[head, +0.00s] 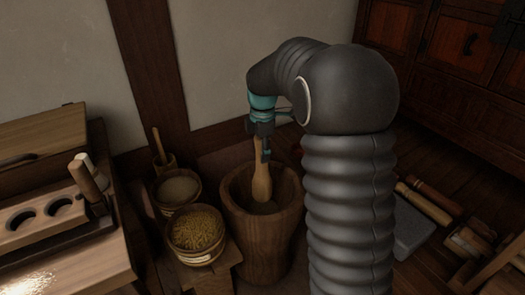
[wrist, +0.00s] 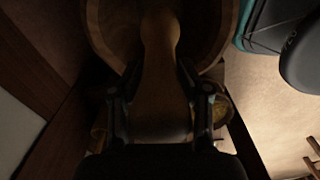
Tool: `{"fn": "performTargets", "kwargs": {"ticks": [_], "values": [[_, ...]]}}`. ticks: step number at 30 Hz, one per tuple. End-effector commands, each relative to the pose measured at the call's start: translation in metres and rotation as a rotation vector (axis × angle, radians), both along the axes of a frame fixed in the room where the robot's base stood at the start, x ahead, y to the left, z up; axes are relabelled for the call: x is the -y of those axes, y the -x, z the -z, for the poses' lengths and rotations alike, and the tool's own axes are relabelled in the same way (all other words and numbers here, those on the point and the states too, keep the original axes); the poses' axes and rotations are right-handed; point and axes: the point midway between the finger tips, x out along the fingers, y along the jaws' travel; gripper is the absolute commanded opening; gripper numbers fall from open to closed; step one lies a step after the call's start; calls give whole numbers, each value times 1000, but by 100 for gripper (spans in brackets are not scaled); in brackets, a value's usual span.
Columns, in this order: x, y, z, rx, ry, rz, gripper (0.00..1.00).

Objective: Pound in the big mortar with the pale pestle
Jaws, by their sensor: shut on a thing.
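The big mortar (head: 267,235) is a tall wooden tub standing on the floor in the middle of the head view. Its round rim also shows at the top of the wrist view (wrist: 100,28). The pale pestle (head: 261,182) stands nearly upright with its lower end inside the mortar's mouth. In the wrist view the pestle (wrist: 160,75) runs from between my fingers down into the mortar. My gripper (head: 262,145) is above the mortar, shut on the pestle's upper part. Whether the pestle's tip touches the mortar's bottom I cannot tell.
Left of the mortar stand a tub of yellow grain (head: 197,230), a tub of pale meal (head: 177,189) and a small mortar (head: 164,163). A wooden bench with holes (head: 50,222) is at the left. Wooden rollers (head: 430,200) and a grey block (head: 411,228) lie at the right.

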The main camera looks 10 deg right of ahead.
Motion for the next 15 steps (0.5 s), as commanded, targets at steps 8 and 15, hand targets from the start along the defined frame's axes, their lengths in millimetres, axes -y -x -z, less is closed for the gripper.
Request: {"fn": "performTargets", "kwargs": {"ticks": [8, 15], "values": [[0, 0, 41, 0, 0, 0, 0], [0, 0, 70, 1, 0, 0, 0]]}}
